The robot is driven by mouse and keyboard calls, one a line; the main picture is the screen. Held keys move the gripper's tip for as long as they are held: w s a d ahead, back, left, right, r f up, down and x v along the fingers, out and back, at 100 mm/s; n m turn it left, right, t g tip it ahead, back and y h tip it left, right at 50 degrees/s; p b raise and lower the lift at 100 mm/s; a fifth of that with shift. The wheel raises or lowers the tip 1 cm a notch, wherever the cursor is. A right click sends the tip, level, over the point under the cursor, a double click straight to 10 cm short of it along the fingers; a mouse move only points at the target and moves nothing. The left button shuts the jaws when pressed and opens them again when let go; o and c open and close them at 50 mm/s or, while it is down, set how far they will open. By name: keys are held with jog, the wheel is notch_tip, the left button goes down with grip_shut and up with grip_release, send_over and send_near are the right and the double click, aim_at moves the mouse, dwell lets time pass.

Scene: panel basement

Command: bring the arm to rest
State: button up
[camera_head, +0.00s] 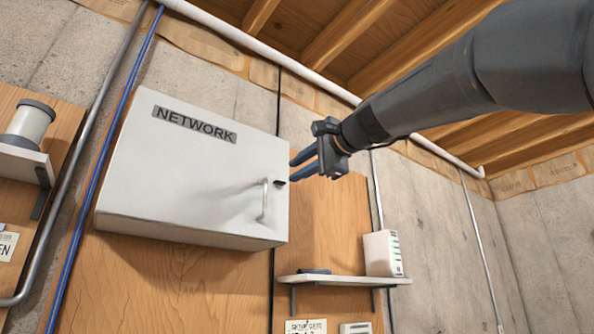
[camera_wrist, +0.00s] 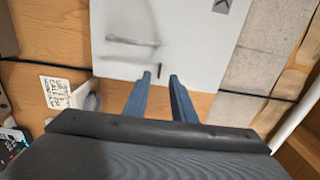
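My gripper (camera_head: 305,162) is in front of the right edge of the white cabinet (camera_head: 190,175) marked NETWORK, which hangs on a wooden board. The cabinet door looks shut, with a vertical handle (camera_head: 265,201) and a small black latch (camera_head: 280,182) near its right edge. In the wrist view my gripper's two blue fingers (camera_wrist: 161,80) stand apart with nothing between them. The cabinet (camera_wrist: 175,40) lies beyond the fingertips there, with its handle (camera_wrist: 132,41) to their left. I cannot tell how far the fingertips are from the cabinet.
A shelf (camera_head: 340,280) below right of the cabinet holds a white device (camera_head: 382,253) with green lights. Another shelf (camera_head: 22,160) with a spool (camera_head: 28,122) is at the left.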

dwell(0.3)
jog(key=w+d+f+n+g+h, duration=0.1)
jog(key=w+d+f+g+h, duration=0.1)
jog(key=f, duration=1)
jog(key=w+d+f+n+g+h, duration=0.1)
jog(key=w+d+f, duration=0.1)
jog(key=f, duration=1)
jog(key=w+d+f+g+h, duration=0.1)
jog(key=w+f+g+h, duration=0.1)
jog(key=f, duration=1)
jog(key=s+d+f+n+g+h, duration=0.15)
jog(key=s+f, duration=0.25)
jog(key=f, duration=0.6)
jog(key=s+d+f+n+g+h, duration=0.1)
jog(key=s+d+f+n+g, duration=0.15)
jog(key=f, duration=0.85)
jog(key=s+d+f+n+g+h, duration=0.1)
jog(key=s+d+f+n+g, duration=0.1)
jog(key=s+f, duration=0.9)
jog(key=s+d+f+n+g+h, duration=0.1)
jog(key=s+d+f+n+g, duration=0.2)
jog(key=s+f, duration=0.8)
jog(key=s+d+g, duration=0.1)
jog(key=s+d, duration=0.1)
jog(key=s, duration=0.1)
jog(key=shift+d+f+p, duration=0.15)
jog(key=shift+f+p, duration=0.25)
jog(key=shift+o, duration=0.4)
jog(key=shift+h, duration=0.25)
